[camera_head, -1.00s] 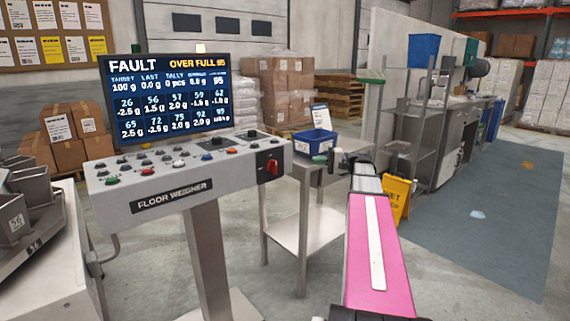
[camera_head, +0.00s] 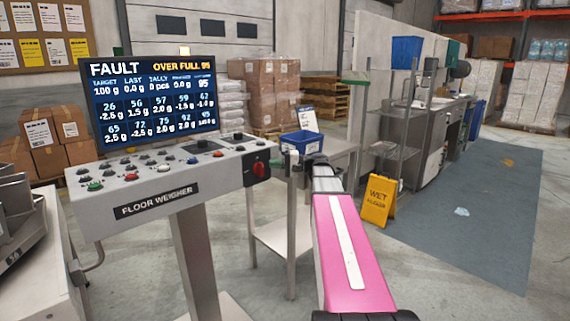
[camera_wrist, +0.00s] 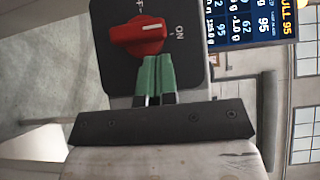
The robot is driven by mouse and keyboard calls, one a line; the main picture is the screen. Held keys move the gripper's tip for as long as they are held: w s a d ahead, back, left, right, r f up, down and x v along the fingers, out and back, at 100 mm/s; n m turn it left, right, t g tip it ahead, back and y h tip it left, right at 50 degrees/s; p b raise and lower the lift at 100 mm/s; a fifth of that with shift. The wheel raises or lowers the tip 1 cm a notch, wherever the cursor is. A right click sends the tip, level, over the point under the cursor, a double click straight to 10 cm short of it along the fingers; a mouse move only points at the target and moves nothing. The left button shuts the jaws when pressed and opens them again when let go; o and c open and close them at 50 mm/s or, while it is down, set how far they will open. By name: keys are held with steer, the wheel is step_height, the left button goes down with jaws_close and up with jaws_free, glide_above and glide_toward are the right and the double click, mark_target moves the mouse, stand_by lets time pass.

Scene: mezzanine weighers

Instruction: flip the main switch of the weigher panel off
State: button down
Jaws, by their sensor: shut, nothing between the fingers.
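The weigher panel (camera_head: 165,185) is a grey sloped console on a post, with a screen (camera_head: 150,95) above reading FAULT and OVER FULL 95. Its main switch is a red rotary knob (camera_head: 259,170) on a black plate at the right end of the front. In the wrist view the knob (camera_wrist: 138,36) fills the top, with its white mark pointing towards the ON label. Part of another label is cut off at the top edge. My gripper (camera_wrist: 158,60) is shut and empty, its green fingertips at the knob's lower edge; I cannot tell whether they touch. It also shows in the head view (camera_head: 290,160), right of the knob.
A steel table (camera_head: 275,235) with a blue bin (camera_head: 302,142) stands behind the panel. A yellow wet floor sign (camera_head: 379,201) stands right of my arm. Metal scale pans (camera_head: 20,215) are at the left. The floor at the right is open.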

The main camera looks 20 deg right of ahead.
steer(key=shift+s+a, duration=0.4)
steer(key=shift+a, duration=0.35)
